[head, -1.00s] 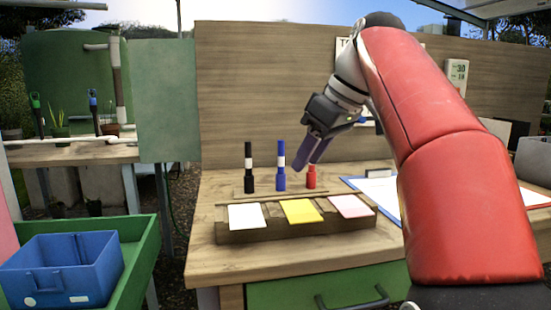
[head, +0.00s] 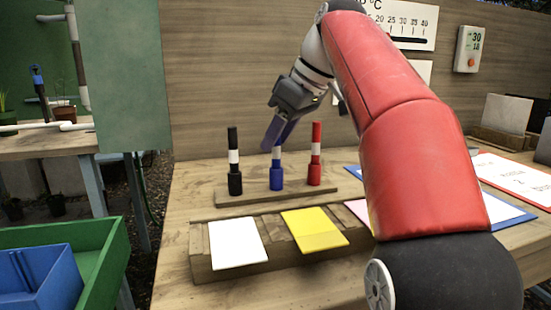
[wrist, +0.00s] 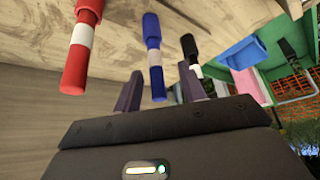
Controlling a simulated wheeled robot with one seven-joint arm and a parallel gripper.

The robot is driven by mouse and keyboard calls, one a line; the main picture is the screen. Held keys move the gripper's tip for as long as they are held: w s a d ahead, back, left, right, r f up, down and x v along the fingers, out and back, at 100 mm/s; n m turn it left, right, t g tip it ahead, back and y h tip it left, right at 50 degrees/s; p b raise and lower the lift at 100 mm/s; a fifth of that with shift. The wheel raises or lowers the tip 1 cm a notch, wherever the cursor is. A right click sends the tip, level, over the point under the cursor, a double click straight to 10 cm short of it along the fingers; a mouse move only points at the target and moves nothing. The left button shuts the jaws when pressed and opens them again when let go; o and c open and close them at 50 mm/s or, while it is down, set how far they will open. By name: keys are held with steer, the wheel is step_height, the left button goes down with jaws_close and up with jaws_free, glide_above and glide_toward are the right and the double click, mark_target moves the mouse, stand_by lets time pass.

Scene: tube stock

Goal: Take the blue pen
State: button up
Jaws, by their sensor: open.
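The blue pen (head: 276,180) stands upright in the wooden holder (head: 218,199), between the black pen (head: 235,180) on its left and the red pen (head: 315,172) on its right. My gripper (head: 273,142) points down at the blue pen and covers its top in the head view. In the wrist view my open jaws (wrist: 160,82) show one finger on either side of the blue pen's end (wrist: 157,88). The blue pen (wrist: 152,35) has a white band. I cannot tell whether a finger touches it.
A wooden block with white, yellow and pink cards (head: 238,243) lies in front of the holder. A wooden back panel (head: 215,80) rises behind. A blue bin (head: 40,280) in a green tray (head: 105,255) stands at the left. A blue-edged clipboard (head: 510,212) lies at the right.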

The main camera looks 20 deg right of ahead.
mark_target(276, 156)
steer(key=x, duration=0.3)
steer(key=shift+w+f+b, duration=0.25)
steer(key=shift+f+b, duration=0.1)
jaws_close()
steer(key=shift+r, duration=0.2)
